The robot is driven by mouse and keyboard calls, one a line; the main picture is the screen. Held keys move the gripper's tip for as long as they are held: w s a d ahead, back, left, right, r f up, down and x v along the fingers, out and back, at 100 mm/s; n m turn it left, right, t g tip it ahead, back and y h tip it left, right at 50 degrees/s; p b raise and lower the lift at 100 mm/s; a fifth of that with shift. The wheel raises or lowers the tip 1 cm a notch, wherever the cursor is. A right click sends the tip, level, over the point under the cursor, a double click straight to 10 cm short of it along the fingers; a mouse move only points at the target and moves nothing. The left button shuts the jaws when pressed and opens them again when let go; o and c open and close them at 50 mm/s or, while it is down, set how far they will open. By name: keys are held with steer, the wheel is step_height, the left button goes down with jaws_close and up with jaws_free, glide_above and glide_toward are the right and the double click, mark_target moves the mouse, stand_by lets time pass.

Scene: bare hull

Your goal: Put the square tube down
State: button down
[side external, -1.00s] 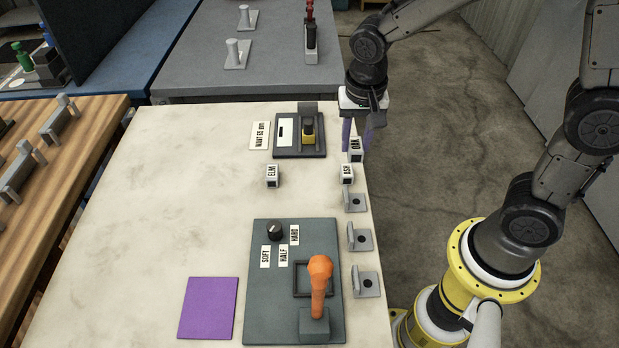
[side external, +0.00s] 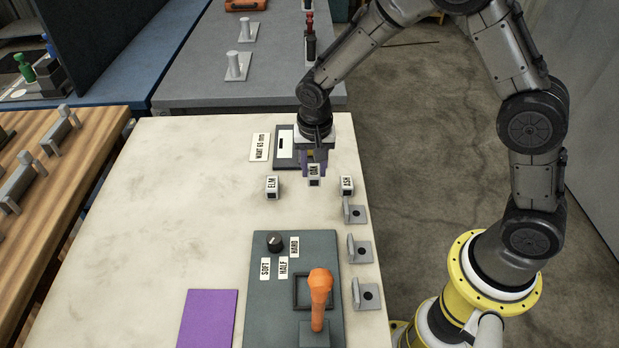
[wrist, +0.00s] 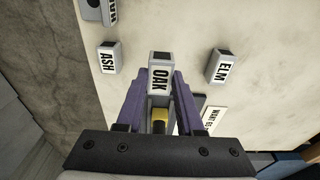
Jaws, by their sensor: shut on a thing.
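The square tube, light grey with a white OAK label (side external: 314,176), sits between the purple fingers of my gripper (side external: 313,164). In the wrist view the OAK tube (wrist: 161,76) is pinched between both fingers (wrist: 160,90). It is upright over the pale table, between the ELM tube (side external: 272,187) on the left and the ASH tube (side external: 347,185) on the right, apart from both. I cannot tell whether its bottom touches the table. In the wrist view the ASH tube (wrist: 109,57) is at left and the ELM tube (wrist: 220,65) at right.
A dark gauge block beside a "WANT 65 mm" card (side external: 259,147) stands behind my gripper, partly hidden. Grey brackets (side external: 360,250) line the right table edge. A grey panel (side external: 262,320) with knob and orange lever is in front. A purple square (side external: 208,318) lies front left. The table's left side is clear.

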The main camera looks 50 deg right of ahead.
mark_target(309, 179)
steer(key=shift+w+f, duration=0.6)
steer(key=shift+f, duration=1.65)
steer(key=shift+f, duration=0.1)
steer(key=c, duration=0.5)
jaws_free()
steer(key=shift+c, duration=0.2)
